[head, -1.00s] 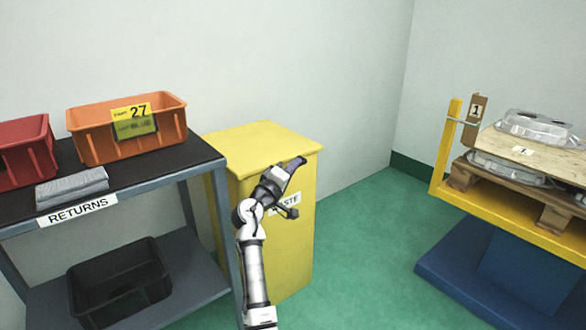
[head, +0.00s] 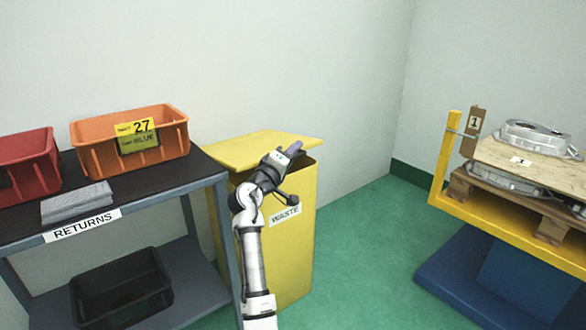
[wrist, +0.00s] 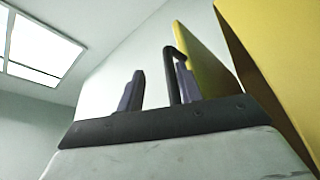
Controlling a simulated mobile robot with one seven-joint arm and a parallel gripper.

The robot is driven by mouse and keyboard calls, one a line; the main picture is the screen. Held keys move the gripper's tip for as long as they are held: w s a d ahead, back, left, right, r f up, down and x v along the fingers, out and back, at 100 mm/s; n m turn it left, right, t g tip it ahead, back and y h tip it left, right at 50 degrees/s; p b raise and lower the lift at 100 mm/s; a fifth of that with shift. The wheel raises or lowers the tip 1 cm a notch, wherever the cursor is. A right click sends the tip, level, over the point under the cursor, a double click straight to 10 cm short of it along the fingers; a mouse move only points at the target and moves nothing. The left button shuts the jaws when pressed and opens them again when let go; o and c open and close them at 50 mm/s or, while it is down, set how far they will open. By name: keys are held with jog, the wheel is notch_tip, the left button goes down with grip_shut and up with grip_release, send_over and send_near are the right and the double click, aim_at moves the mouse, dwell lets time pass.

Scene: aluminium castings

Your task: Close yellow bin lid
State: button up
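The yellow bin (head: 292,250), labelled WASTE, stands on the floor right of the shelf. Its yellow lid (head: 245,146) is slightly raised, with a dark gap under its right side. My gripper (head: 295,150) is at the front of the bin, just by the lid's front edge, and my arm hides part of the bin. In the wrist view, the two grey fingers (wrist: 158,88) are apart with nothing clearly between them. The lid's yellow edge (wrist: 200,62) shows behind the right finger. A black hooked bar stands near that finger. I cannot tell whether the gripper touches the lid.
A shelf (head: 165,180) marked RETURNS stands at left, close to the bin, with an orange crate (head: 100,160), a red crate (head: 25,165) and grey cloths (head: 76,203). A yellow pallet stand (head: 500,225) with castings is at right. Green floor (head: 365,245) lies free between.

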notch_tip(320, 180, up, 11)
jog(key=p, duration=0.2)
jog(key=shift+r, duration=0.2)
